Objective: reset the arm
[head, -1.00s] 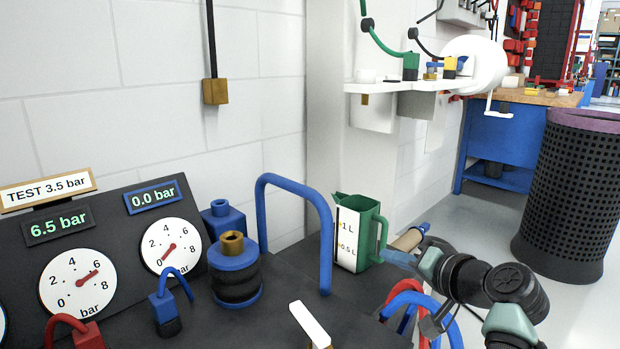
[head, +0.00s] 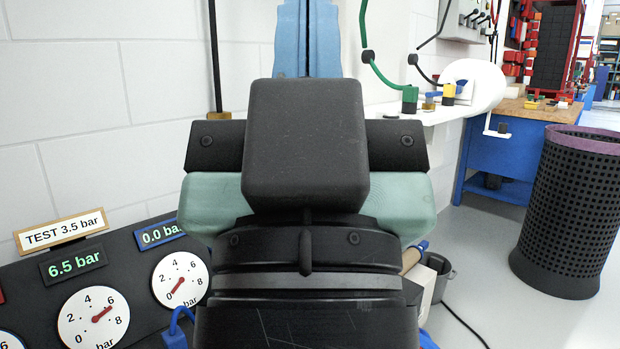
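My own arm fills the middle of the head view, with its black and teal wrist parts close to the camera. My arm hides most of the bench top, including where the green jug and blue hoop stood.
A gauge panel (head: 125,270) stands at lower left, showing 6.5 bar and 0.0 bar. A white shelf (head: 440,112) with hose couplings is on the right wall. Beyond are a blue workbench (head: 510,155) and a black perforated bin (head: 570,215). Floor shows at right.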

